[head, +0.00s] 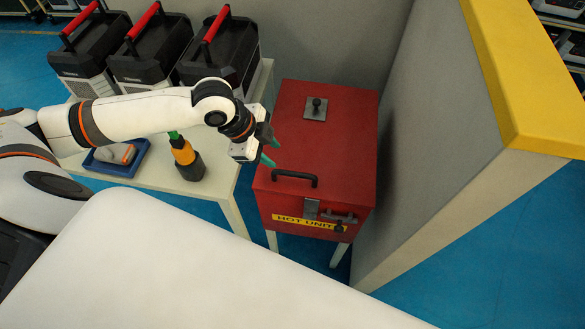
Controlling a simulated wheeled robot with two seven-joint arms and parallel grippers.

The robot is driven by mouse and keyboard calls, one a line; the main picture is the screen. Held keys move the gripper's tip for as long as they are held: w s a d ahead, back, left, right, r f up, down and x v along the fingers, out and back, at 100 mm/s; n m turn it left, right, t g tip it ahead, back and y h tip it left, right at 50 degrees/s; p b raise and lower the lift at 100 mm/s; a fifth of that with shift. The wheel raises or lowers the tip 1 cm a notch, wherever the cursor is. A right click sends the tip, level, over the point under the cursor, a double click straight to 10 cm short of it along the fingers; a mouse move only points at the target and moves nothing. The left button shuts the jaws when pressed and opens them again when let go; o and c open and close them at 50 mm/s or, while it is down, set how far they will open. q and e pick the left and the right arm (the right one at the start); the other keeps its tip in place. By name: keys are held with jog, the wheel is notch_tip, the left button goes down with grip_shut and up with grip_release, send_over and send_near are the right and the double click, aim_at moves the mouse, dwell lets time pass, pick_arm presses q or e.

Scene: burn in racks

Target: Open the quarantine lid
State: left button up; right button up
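The red quarantine box stands on pale legs right of the table, with its flat red lid (335,145) down and shut. A black bar handle (295,178) is at the lid's front left. A black knob on a grey plate (316,108) is near the back. The front has a metal latch (311,208), a dark lever (340,217) and a yellow "HOT UNIT" label (290,221). My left gripper (271,151) is above the lid's left edge, behind the bar handle and apart from it. Its green-tipped fingers are spread and nothing shows between them. My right gripper is not in view.
A white table (215,195) left of the box holds several black cases with red handles (150,60), a blue tray (117,160) and an orange-and-black tool in a holder (186,160). A grey partition with a yellow top (520,80) stands close to the box's right side.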

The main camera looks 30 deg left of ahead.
aim_at(293, 173)
pick_arm(q)
jog(key=x, duration=1.1)
jog(key=shift+w+f, duration=0.1)
jog(key=shift+f, duration=0.25)
grip_shut()
